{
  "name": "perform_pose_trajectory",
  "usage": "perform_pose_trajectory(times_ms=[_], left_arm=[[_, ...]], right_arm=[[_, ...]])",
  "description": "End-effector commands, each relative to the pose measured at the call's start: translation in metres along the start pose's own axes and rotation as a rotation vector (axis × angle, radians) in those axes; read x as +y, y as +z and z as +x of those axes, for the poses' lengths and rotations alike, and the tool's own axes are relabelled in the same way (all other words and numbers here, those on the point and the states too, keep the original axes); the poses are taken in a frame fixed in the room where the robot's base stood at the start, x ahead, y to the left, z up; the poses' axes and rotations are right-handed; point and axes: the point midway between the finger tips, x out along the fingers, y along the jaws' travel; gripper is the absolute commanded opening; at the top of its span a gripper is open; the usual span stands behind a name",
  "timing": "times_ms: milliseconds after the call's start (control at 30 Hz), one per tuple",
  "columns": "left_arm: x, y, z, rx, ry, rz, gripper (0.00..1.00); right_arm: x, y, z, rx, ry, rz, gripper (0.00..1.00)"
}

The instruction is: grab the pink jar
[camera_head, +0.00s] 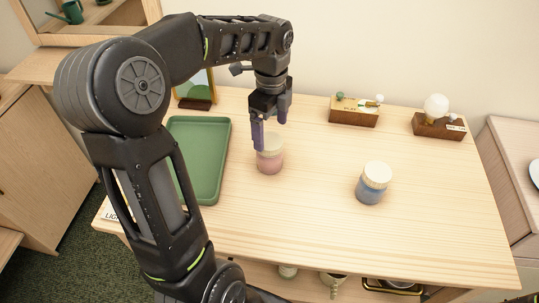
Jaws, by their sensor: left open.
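The pink jar (270,160) with a pale lid stands upright on the light wooden table, right of the green tray. My left gripper (271,134) points down over the jar's lid and is open. One finger overlaps the left side of the lid in the picture, and the other is behind and to the right. I cannot tell whether the fingers touch the jar. My right gripper is not in view.
A blue jar (372,188) with a pale lid stands to the right. The green tray (222,150) lies left, partly behind my arm. Wooden blocks (352,117) and (436,128) stand along the back. The table's front right is clear.

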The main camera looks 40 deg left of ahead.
Motion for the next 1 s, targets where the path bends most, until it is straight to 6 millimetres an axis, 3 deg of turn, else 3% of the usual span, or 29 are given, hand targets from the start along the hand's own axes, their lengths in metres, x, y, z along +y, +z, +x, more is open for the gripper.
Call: perform_pose_trajectory(times_ms=[300, 567, 1000], left_arm=[[0.0, 0.0, 0.001, 0.0, 0.001, 0.0, 0.89], [0.001, 0.0, 0.024, 0.001, 0.002, -0.001, 0.89], [0.002, 0.001, 0.034, 0.001, 0.003, -0.001, 0.89]], right_arm=[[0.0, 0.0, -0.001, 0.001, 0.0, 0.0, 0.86], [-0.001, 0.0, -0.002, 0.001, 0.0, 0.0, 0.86], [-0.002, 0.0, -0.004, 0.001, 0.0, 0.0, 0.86]])
